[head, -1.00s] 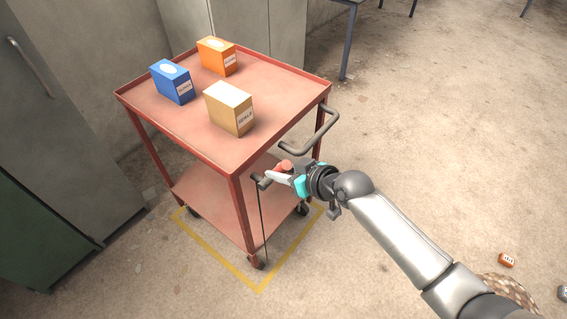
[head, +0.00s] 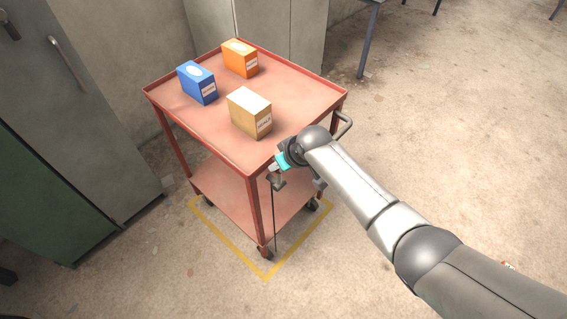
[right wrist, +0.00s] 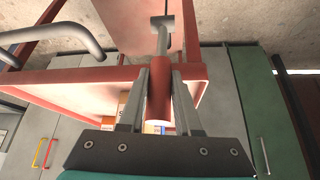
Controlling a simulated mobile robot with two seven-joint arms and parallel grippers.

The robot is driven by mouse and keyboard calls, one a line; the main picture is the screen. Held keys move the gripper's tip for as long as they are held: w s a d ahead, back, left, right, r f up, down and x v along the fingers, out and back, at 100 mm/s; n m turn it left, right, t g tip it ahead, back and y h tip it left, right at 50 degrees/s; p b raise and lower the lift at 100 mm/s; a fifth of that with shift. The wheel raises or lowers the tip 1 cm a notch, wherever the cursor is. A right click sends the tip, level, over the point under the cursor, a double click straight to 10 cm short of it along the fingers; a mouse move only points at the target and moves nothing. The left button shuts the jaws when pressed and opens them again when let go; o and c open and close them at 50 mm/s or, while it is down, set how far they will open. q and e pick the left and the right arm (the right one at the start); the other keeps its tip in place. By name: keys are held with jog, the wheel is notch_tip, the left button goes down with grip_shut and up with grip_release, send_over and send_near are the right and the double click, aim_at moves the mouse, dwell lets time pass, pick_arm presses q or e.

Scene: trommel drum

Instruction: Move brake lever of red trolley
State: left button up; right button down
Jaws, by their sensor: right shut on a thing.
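The red trolley (head: 221,143) stands on the floor, with the brake lever's dark pivot and thin rod (head: 274,215) at its near right corner post. In the right wrist view, the lever shows a round red grip (right wrist: 158,97) on a grey arm (right wrist: 161,40). My right gripper (head: 274,169) is at the lever just below the trolley's top shelf. Its two fingers (right wrist: 159,100) lie on either side of the red grip, shut on it. In the head view, the gripper and arm hide most of the grip. My left gripper is out of view.
A blue box (head: 198,83), an orange box (head: 239,60) and a tan box (head: 249,112) stand on the top shelf. A grey push handle (head: 344,125) is right of the lever. Yellow floor tape (head: 233,252) borders the trolley. Cabinets (head: 90,95) stand at left.

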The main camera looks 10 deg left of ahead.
jog(key=shift+f+h, duration=0.15)
jog(key=shift+h, duration=0.15)
jog(key=c, duration=0.6)
grip_release()
jog(key=shift+a, duration=0.1)
jog(key=shift+r, duration=0.25)
jog(key=shift+r, duration=0.25)
jog(key=p+v, duration=0.4)
jog(key=v, duration=1)
jog(key=shift+d+r, duration=0.2)
jog(key=shift+d, duration=0.15)
